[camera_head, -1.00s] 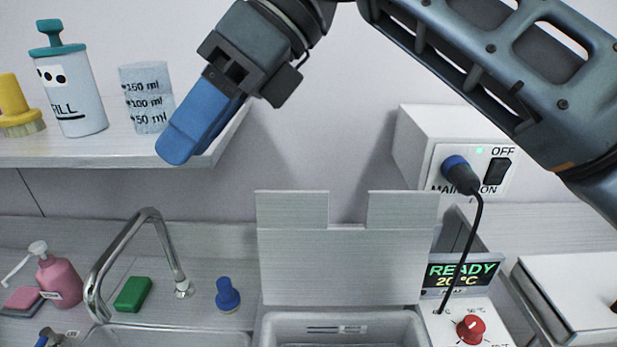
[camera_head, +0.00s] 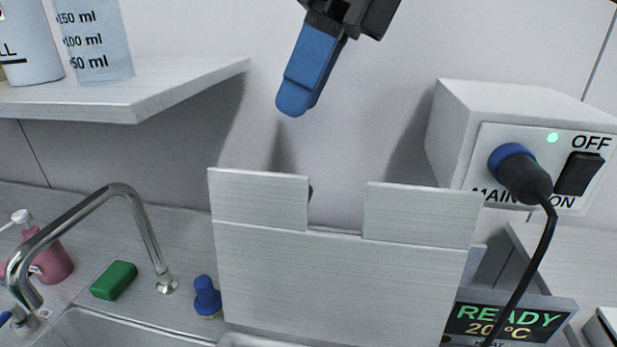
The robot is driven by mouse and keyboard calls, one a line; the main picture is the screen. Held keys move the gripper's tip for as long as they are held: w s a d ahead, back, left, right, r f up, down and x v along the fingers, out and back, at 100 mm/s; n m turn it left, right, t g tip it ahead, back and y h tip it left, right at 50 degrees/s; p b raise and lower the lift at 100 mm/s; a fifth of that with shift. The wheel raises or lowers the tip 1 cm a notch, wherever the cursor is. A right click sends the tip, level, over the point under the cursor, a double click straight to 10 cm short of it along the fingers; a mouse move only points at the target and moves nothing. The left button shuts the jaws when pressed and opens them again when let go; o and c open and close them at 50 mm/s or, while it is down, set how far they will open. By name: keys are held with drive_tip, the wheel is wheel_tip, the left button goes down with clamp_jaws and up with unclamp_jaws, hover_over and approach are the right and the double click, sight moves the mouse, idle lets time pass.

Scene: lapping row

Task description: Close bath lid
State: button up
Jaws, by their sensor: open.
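The bath lid (camera_head: 340,282) is a pale grey panel with a notch in its top edge. It stands upright, raised open, in the middle of the view. Only a bit of the bath's rim (camera_head: 245,341) shows at the bottom edge; the rest is hidden or out of view. My gripper (camera_head: 296,104), with blue fingers, hangs in the air above the lid's notch and is apart from it. It is open and holds nothing visible; the fingers overlap in this view.
At right, the mains box (camera_head: 540,140) has a black cable (camera_head: 548,225) running down past the READY display (camera_head: 508,320). A shelf (camera_head: 130,100) juts out at upper left.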

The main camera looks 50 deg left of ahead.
drive_tip(key=shift+w+f+x, duration=0.1)
drive_tip(key=shift+w+x, duration=0.15)
drive_tip(key=shift+x, duration=1.2)
drive_tip(key=shift+w+f+x, duration=0.15)
drive_tip(key=shift+w+x, duration=0.15)
drive_tip(key=shift+x, duration=1.2)
drive_tip(key=shift+w+f+x, duration=0.1)
drive_tip(key=shift+w+x, duration=0.15)
drive_tip(key=shift+x, duration=1.2)
drive_tip(key=shift+c, duration=0.2)
clamp_jaws()
